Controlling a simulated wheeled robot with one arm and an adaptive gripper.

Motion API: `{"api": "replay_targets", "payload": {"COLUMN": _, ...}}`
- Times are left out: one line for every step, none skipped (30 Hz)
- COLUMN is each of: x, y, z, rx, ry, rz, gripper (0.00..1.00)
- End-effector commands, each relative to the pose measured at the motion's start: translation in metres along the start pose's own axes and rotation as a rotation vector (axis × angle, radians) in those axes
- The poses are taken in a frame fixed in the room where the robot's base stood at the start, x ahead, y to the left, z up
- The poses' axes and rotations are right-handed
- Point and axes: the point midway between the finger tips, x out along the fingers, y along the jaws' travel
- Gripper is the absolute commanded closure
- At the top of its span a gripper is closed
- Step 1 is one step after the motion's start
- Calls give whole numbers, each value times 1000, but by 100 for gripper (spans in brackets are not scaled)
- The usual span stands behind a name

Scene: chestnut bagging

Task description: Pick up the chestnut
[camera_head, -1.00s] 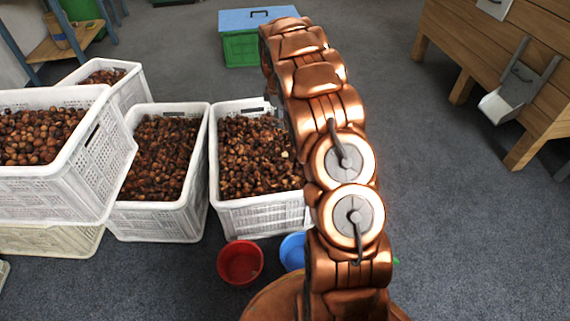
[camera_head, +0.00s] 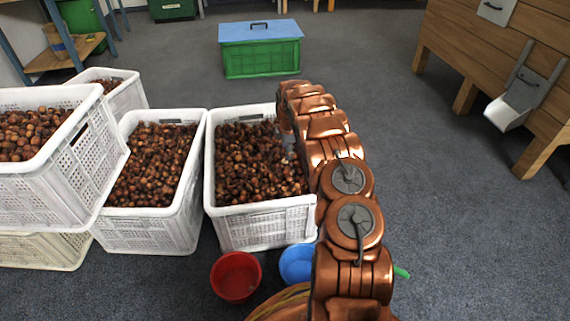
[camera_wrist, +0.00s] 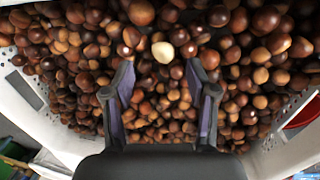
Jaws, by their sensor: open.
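Many brown chestnuts (camera_wrist: 150,105) fill a white crate (camera_head: 265,207). In the wrist view they lie beneath and beyond my gripper (camera_wrist: 161,75), whose two dark fingers are spread apart with nothing held between them. One pale, cream-coloured chestnut (camera_wrist: 162,52) stands out among the brown ones, just past the fingertips and roughly midway between them. In the head view my arm reaches to the right side of this crate, and the gripper's fingers cannot be made out there. Whether the fingertips touch any chestnuts is unclear.
Another white crate of chestnuts (camera_head: 150,235) stands to the left, with stacked crates (camera_head: 60,185) beyond it. A red bucket (camera_head: 236,277) and a blue bucket (camera_head: 297,264) sit in front. A green box with blue lid (camera_head: 260,58) stands behind. Floor at right is clear.

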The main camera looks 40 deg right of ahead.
Motion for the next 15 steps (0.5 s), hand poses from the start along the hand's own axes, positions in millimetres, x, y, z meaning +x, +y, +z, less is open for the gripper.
{"api": "replay_targets", "payload": {"x": 4, "y": -1, "z": 0, "rx": 0, "ry": 0, "rz": 0, "gripper": 43}}
{"api": "replay_targets", "payload": {"x": 7, "y": -1, "z": -1, "rx": 0, "ry": 0, "rz": 0, "gripper": 43}}
{"api": "replay_targets", "payload": {"x": 11, "y": -2, "z": -2, "rx": 0, "ry": 0, "rz": -1, "gripper": 43}}
{"api": "replay_targets", "payload": {"x": 15, "y": -2, "z": -2, "rx": 0, "ry": 0, "rz": -1, "gripper": 43}}
{"api": "replay_targets", "payload": {"x": 19, "y": -3, "z": -3, "rx": 0, "ry": 0, "rz": -1, "gripper": 43}}
{"api": "replay_targets", "payload": {"x": 24, "y": -3, "z": -4, "rx": 0, "ry": 0, "rz": -2, "gripper": 43}}
{"api": "replay_targets", "payload": {"x": 28, "y": -4, "z": -4, "rx": 0, "ry": 0, "rz": -2, "gripper": 43}}
{"api": "replay_targets", "payload": {"x": 32, "y": -4, "z": -5, "rx": 0, "ry": 1, "rz": -2, "gripper": 43}}
{"api": "replay_targets", "payload": {"x": 37, "y": -5, "z": -6, "rx": 0, "ry": 1, "rz": -2, "gripper": 43}}
{"api": "replay_targets", "payload": {"x": 42, "y": -5, "z": -6, "rx": 0, "ry": 1, "rz": -3, "gripper": 43}}
{"api": "replay_targets", "payload": {"x": 45, "y": -5, "z": -6, "rx": 1, "ry": 1, "rz": -3, "gripper": 43}}
{"api": "replay_targets", "payload": {"x": 49, "y": -4, "z": -6, "rx": 1, "ry": 1, "rz": -3, "gripper": 43}}
{"api": "replay_targets", "payload": {"x": 50, "y": -4, "z": -6, "rx": 1, "ry": 1, "rz": -2, "gripper": 43}}
{"api": "replay_targets", "payload": {"x": 51, "y": -4, "z": -6, "rx": 1, "ry": 1, "rz": -2, "gripper": 43}}
{"api": "replay_targets", "payload": {"x": 51, "y": -3, "z": -6, "rx": 1, "ry": 1, "rz": -1, "gripper": 43}}
